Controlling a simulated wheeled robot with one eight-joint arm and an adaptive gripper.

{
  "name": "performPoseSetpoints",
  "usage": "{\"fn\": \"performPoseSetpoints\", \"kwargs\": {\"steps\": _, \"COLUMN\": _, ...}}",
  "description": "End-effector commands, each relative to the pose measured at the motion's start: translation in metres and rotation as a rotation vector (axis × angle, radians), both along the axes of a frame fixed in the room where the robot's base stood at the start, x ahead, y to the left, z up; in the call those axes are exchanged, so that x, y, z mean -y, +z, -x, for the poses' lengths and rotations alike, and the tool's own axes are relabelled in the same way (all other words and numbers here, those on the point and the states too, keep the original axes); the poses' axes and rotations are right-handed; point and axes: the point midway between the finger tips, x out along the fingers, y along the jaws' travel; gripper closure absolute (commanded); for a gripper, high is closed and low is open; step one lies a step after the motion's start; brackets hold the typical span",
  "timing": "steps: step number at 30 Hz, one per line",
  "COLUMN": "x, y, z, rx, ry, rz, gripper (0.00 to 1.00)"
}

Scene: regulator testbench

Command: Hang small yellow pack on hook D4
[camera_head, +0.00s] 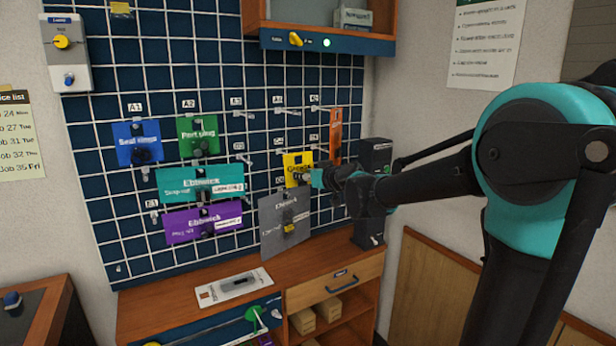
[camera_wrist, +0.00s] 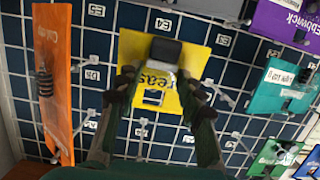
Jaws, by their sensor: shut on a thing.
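The small yellow pack (camera_head: 293,160) is upright at the pegboard, above a grey pack and left of an orange pack. My gripper (camera_head: 308,177) is shut on it from the right. In the wrist view the pack (camera_wrist: 197,57) shows between and beyond the fingers (camera_wrist: 157,82), with a dark block at its edge and its lettering partly covered. The pack is close to the board; I cannot tell whether it touches a hook. The D4 label and hook cannot be made out clearly; the pack and gripper cover part of that area.
An orange pack (camera_head: 336,137) hangs close beside my gripper; it also shows in the wrist view (camera_wrist: 50,45). A grey pack (camera_head: 272,222) hangs just below. Teal (camera_head: 180,183), purple (camera_head: 182,226), blue (camera_head: 126,152) and green (camera_head: 190,147) packs hang left. Bare hooks stick out around the yellow pack.

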Motion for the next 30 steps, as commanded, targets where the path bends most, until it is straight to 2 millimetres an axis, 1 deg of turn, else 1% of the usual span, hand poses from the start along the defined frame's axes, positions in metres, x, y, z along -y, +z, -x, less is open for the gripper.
{"fn": "performPoseSetpoints", "kwargs": {"steps": 23, "x": -0.024, "y": -0.003, "z": -0.035, "rx": 0.001, "ry": 0.0, "rz": -0.001, "gripper": 0.92}}
{"fn": "performPoseSetpoints", "kwargs": {"steps": 30, "x": -0.029, "y": -0.007, "z": -0.043, "rx": 0.0, "ry": 0.0, "rz": 0.0, "gripper": 0.92}}
